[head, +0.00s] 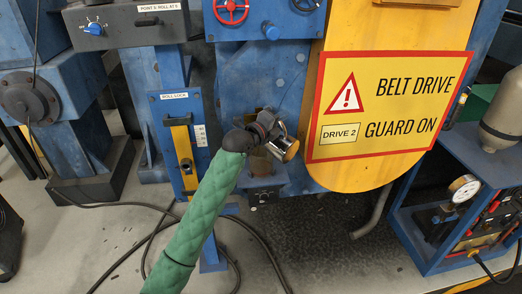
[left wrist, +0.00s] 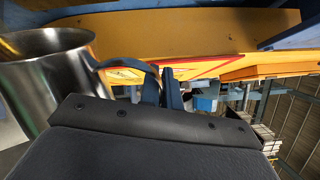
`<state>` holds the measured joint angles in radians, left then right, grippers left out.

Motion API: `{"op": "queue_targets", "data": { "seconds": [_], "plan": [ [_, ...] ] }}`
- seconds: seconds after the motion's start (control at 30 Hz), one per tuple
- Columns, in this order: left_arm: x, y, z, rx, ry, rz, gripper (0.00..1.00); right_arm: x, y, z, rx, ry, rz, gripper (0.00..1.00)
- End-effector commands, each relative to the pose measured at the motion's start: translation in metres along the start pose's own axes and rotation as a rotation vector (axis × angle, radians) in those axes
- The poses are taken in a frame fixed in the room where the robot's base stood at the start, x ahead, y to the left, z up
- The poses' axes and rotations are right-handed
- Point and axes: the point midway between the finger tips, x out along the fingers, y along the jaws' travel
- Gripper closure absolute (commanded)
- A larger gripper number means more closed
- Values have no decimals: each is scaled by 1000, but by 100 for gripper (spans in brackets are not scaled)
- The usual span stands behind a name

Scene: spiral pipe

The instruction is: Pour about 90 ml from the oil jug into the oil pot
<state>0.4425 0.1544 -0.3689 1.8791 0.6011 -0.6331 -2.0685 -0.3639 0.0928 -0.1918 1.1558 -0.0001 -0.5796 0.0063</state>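My green-sleeved left arm reaches to the machine in the head view, with the left gripper (head: 268,128) at its end. The oil jug (left wrist: 45,80) is a shiny metal vessel with an open rim. In the head view the oil jug (head: 280,140) is tilted, its golden-looking end toward the lower right. I see no pouring stream. My right gripper is not in view.
The yellow belt guard (head: 400,30) with its warning sign is close on the right. A yellow roll-lock lever (head: 184,155) is to the left. A blue frame with a gauge (head: 465,188) stands at far right. Black cables (head: 255,235) lie on the floor.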

Motion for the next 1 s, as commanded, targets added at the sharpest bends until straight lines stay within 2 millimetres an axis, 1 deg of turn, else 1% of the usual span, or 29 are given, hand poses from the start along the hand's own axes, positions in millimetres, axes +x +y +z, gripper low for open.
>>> {"op": "queue_targets", "data": {
  "seconds": [0.1,0.27,0.4,0.73,0.8,1.0],
  "plan": [
    [0,-1,1,-6,-1,-1,100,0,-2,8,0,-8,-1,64],
    [0,-1,2,-15,-1,-1,100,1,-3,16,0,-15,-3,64],
    [0,1,-5,22,2,-1,100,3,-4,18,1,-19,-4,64],
    [0,6,-25,177,8,-2,100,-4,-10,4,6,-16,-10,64],
    [-1,5,-27,203,7,-1,100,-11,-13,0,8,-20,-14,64],
    [0,1,-35,280,10,-2,100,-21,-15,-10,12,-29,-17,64]
  ]
}}
